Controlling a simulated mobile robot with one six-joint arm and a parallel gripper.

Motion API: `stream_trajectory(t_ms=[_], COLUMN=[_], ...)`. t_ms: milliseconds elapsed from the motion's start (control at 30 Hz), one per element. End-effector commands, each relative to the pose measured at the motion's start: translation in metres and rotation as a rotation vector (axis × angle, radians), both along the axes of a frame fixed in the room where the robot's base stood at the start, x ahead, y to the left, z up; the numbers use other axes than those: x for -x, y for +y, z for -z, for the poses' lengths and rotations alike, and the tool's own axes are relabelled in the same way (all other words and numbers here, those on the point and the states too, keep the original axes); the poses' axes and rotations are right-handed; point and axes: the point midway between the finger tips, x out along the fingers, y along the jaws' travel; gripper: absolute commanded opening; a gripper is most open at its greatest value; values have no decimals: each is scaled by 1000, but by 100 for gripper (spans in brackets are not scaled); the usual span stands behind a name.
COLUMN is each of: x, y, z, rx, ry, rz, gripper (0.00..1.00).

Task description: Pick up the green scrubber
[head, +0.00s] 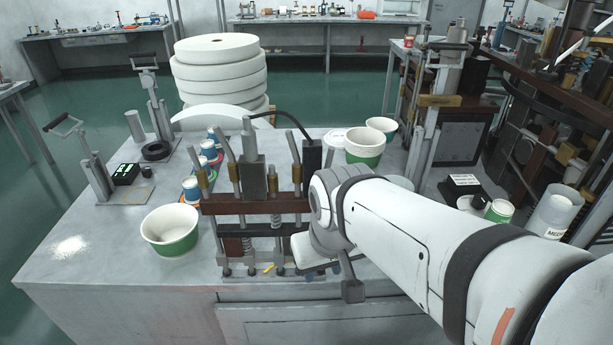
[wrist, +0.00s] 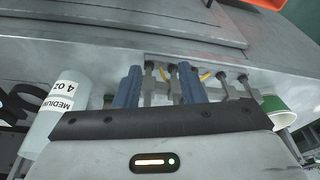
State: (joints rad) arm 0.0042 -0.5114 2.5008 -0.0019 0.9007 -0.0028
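I cannot make out a green scrubber in either view. My gripper (head: 322,272) is low at the front edge of the grey table (head: 95,262), just right of the press fixture's base. Most of it is hidden behind my own arm in the head view. In the wrist view its two blue fingers (wrist: 158,86) stand apart with nothing held between them. The fixture's metal posts show behind the fingers there.
A press fixture (head: 255,203) stands at the table's front middle. A green-and-white tub (head: 170,238) is to its left, and another (head: 364,150) is behind it. Small cups (head: 192,188) stand in a row. A cup labelled MEDIUM (wrist: 62,105) is left of the fingers.

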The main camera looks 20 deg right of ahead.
Motion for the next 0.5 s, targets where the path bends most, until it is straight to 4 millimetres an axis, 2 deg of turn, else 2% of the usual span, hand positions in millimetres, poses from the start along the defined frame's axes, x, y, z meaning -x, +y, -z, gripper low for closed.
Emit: stream_trajectory(t_ms=[33,167,267,400,500], x=[0,-4,-18,-59,-94], y=[0,-1,-6,-25,-48], z=[0,-2,-8,-19,-23], rx=[0,0,1,-1,-6], ry=[0,6,24,74,120], rz=[0,5,22,73,125], gripper=[36,47,55,65,65])
